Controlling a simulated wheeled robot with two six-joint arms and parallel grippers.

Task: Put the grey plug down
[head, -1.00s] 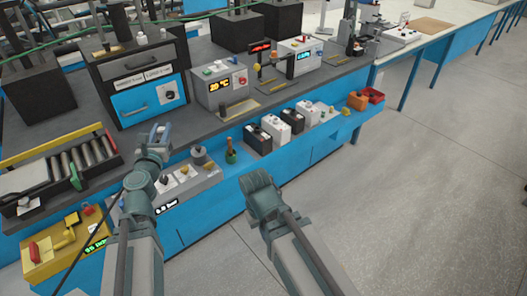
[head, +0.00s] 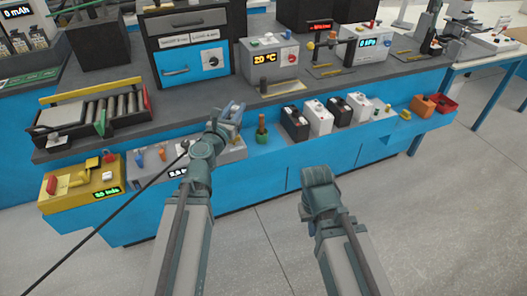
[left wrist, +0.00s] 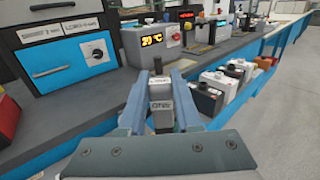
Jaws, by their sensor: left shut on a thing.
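The grey plug (left wrist: 160,104) is held upright between the fingers of my left gripper in the left wrist view, with a small label on its front. The left gripper (left wrist: 160,118) is shut on it. In the head view my left gripper (head: 232,114) is over the front edge of the bench, above the light grey control box (head: 150,168); I cannot make out the plug there. My right gripper (head: 318,176) is in front of the blue bench front, seen from behind, and its fingers are hidden.
A yellow box (head: 82,186) stands on the left of the front ledge. Black and white battery blocks (head: 319,117) stand in a row further right, beside a green-based holder (head: 261,133). An orange block (head: 422,106) and a red bin (head: 444,103) are at the right end.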

